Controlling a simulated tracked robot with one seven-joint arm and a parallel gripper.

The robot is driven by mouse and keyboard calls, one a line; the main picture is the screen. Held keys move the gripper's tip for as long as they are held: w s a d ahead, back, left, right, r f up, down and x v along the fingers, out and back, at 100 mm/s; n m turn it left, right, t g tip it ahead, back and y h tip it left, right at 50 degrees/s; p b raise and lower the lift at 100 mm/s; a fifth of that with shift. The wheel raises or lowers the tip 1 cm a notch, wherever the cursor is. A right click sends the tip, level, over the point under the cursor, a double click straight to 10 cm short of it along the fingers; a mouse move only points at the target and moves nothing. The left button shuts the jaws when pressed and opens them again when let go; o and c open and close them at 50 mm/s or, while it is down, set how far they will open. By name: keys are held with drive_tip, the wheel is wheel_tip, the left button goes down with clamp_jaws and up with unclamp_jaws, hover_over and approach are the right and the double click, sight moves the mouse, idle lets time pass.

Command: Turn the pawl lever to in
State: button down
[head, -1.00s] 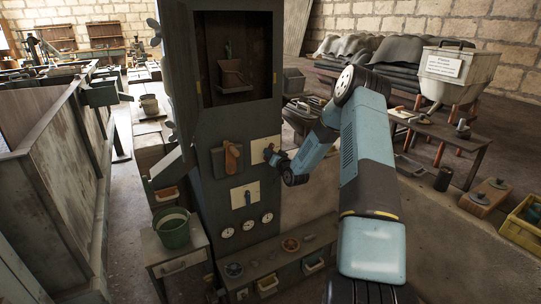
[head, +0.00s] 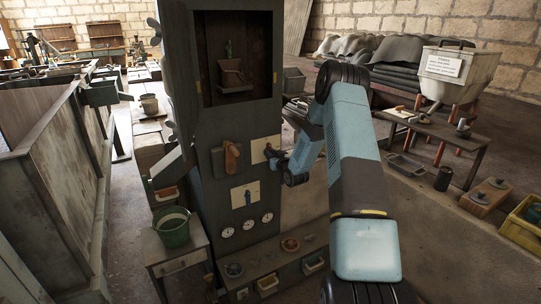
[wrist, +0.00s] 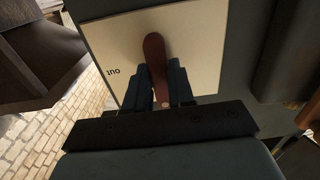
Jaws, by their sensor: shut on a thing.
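The pawl lever (wrist: 156,58) is a reddish-brown handle on a pale plate (wrist: 121,42) in the wrist view. The plate bears a word that reads as OUT upside down, left of the lever. My gripper (wrist: 164,92) has its two dark fingers on either side of the lever's free end and is shut on it. In the head view the plate (head: 258,148) is on the front of the dark cabinet, and my gripper (head: 273,154) is at its right side. The lever is hard to make out there.
The dark cabinet (head: 207,200) also carries a brown handle (head: 232,156), another pale plate with a lever (head: 245,194) and several round gauges (head: 248,224). A shelf with small parts (head: 285,255) juts out below. A green bucket (head: 172,228) stands on a side table at left.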

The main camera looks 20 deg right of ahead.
drive_tip(key=shift+f, duration=0.15)
drive_tip(key=c, duration=1)
unclamp_jaws()
drive_tip(key=s+d, duration=0.2)
drive_tip(key=s, duration=1.1)
drive_tip(key=shift+s, duration=0.3)
drive_tip(key=shift+d, duration=0.1)
